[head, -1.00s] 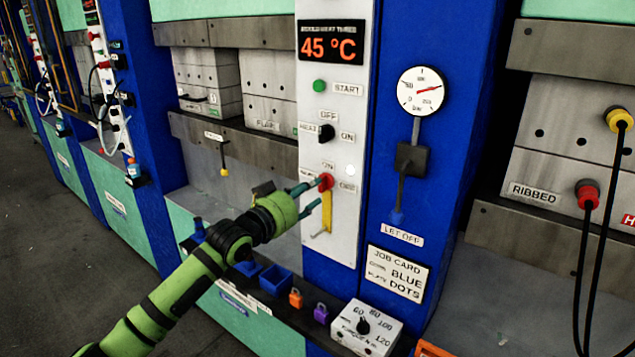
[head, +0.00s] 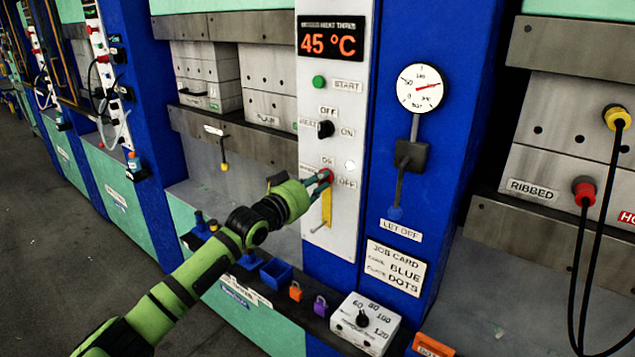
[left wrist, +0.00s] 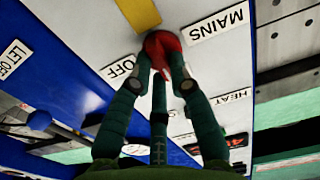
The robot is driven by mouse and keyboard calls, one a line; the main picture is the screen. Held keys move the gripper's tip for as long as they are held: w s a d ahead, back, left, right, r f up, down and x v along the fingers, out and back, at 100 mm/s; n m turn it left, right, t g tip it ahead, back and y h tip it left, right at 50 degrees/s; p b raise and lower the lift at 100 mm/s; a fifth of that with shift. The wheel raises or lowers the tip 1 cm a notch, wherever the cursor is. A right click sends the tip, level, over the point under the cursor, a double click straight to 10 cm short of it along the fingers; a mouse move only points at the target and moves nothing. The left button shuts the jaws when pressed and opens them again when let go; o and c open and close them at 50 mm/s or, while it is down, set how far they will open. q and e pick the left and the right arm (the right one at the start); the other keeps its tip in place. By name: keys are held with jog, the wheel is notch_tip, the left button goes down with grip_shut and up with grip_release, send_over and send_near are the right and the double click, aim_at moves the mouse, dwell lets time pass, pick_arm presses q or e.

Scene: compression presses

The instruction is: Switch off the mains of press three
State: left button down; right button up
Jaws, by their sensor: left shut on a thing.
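The mains switch is a red knob (head: 325,175) on the white control panel (head: 345,110) under the orange 45 °C display. An ON label is above it and an OFF label (head: 348,183) to its right. A yellow strip (head: 326,207) hangs straight down below it. My left gripper (head: 319,180) is shut on the red knob. In the left wrist view both fingertips press on the red knob (left wrist: 163,48), beside the MAINS label (left wrist: 217,24) and the OFF label (left wrist: 118,66). The fingers partly cover the knob, so its pointing direction is unclear. My right gripper is not in view.
Above the knob are a black heat switch (head: 325,129) and a green start button (head: 319,82). A gauge (head: 420,88) and lever (head: 411,155) are on the blue column.

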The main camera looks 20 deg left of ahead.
pick_arm(q)
jog(key=shift+m, duration=0.3)
jog(key=m, duration=0.5)
jog(key=m+p, duration=0.1)
jog(key=m, duration=0.5)
jog(key=m+p, duration=0.1)
jog(key=m, duration=0.5)
jog(key=shift+f, duration=0.4)
jog(key=shift+m, duration=0.3)
jog(key=c, duration=1.1)
grip_release()
jog(key=shift+c, duration=0.2)
